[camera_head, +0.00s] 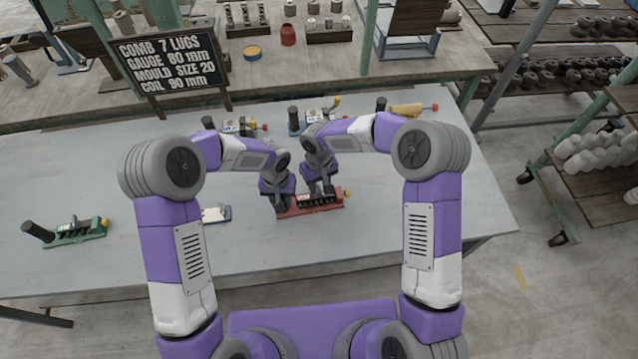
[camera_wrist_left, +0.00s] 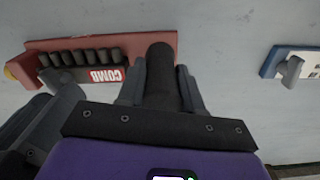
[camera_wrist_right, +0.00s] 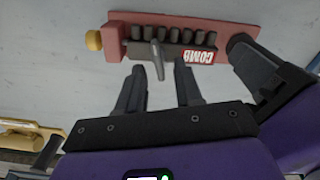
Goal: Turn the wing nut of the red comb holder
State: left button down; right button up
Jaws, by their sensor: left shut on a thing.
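The red comb holder (camera_head: 308,209) lies on the grey table, with dark comb lugs, a COMB label and a yellow knob at one end; it also shows in the left wrist view (camera_wrist_left: 168,50) and the right wrist view (camera_wrist_right: 118,19). My left gripper (camera_head: 281,205) is shut on the holder's black upright handle (camera_wrist_left: 160,70). My right gripper (camera_head: 322,190) is open above the holder. In the right wrist view, the grey wing nut (camera_wrist_right: 158,62) sticks out from the holder's middle, between and just ahead of the open fingertips (camera_wrist_right: 160,78), apparently untouched.
A green holder (camera_head: 88,231) with a black handle stands at the left. A blue-based holder (camera_head: 226,214) lies just left of the red one. More holders (camera_head: 312,118) stand at the back. A sign (camera_head: 168,63) reads comb 7 lugs.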

jog(key=shift+f, duration=0.35)
grip_shut()
